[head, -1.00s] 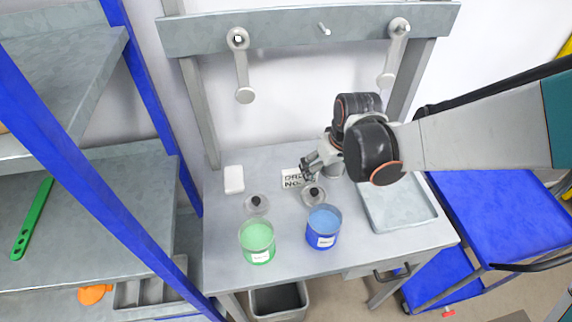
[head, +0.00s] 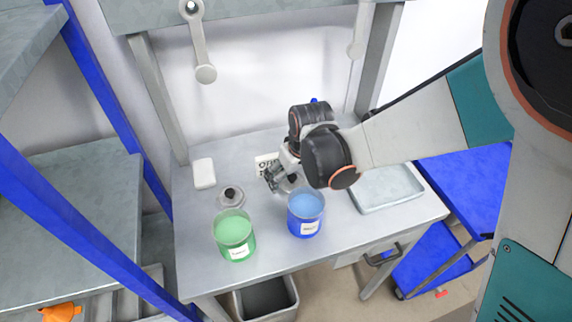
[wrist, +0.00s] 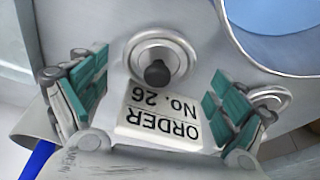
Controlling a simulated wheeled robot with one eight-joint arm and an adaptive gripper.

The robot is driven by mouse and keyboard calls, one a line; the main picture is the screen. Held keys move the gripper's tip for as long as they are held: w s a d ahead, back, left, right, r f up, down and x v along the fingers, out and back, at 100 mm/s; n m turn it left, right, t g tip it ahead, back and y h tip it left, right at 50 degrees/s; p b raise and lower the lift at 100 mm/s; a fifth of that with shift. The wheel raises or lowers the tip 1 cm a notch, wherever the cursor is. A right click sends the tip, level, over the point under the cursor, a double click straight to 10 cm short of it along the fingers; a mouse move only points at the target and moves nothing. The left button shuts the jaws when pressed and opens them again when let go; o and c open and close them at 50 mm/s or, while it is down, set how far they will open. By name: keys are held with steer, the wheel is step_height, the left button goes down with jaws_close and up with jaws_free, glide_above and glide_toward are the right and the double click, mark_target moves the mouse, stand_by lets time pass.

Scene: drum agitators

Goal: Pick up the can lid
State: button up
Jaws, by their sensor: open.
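A round grey can lid with a black knob (wrist: 158,62) lies on the bench, centred between my fingers in the wrist view. In the head view this lid (head: 292,186) is partly hidden by my gripper (head: 272,181). My gripper, seen in the wrist view too (wrist: 157,75), is open, with teal finger pads on either side of the lid and nothing held. A second lid with a black knob (head: 230,196) lies left of it, partly behind a finger in the wrist view (wrist: 272,97). The blue can (head: 305,216) and green can (head: 234,238) stand open in front.
A white order card (wrist: 160,115) reading "ORDER No. 26" lies beside the lid. A white block (head: 204,173) lies at the back left, and a grey tray (head: 385,205) at the right. A bin (head: 266,297) stands below the bench front.

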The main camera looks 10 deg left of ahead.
steer(key=shift+w+f, duration=0.1)
steer(key=shift+f, duration=0.35)
steer(key=c, duration=0.9)
steer(key=shift+c, duration=0.2)
steer(key=shift+r, duration=0.15)
